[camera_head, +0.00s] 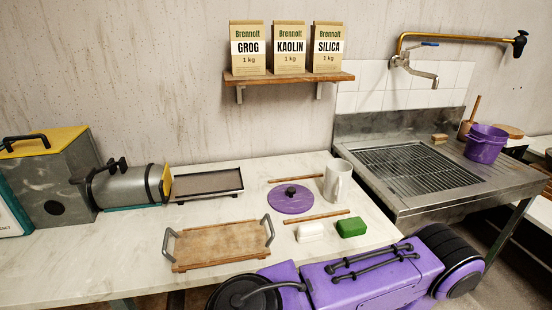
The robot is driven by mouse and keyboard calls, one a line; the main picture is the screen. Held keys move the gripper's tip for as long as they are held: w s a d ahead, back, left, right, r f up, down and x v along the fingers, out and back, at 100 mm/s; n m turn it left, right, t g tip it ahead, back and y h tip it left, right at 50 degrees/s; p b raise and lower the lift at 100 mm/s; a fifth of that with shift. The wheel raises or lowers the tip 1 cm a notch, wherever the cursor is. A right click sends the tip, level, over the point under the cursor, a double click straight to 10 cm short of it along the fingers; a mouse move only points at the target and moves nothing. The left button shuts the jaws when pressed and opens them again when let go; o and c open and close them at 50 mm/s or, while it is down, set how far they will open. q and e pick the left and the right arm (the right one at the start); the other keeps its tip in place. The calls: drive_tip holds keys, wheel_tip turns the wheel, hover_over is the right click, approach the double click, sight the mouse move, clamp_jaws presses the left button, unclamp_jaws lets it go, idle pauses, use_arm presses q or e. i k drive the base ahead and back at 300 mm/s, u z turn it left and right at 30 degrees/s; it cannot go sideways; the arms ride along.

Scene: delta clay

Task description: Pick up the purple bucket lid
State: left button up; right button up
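The purple bucket lid (285,203) lies flat on the pale worktop (215,214), with a round black knob at its centre. It sits between two thin wooden sticks, one behind it (303,180) and one in front of it (318,216). The purple bucket (484,150) stands upright on the right side of the metal sink unit, apart from the lid. Neither of my grippers shows in the head view.
A white jug (338,182) stands right of the lid. A white block (311,232) and a green block (352,229) lie in front. A wooden tray with grey handles (220,244) is front left; a dark-framed tray (207,185) is behind. The metal sink (420,168) adjoins the worktop.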

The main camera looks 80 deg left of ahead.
sight(285, 199)
drive_tip(key=u, duration=1.7)
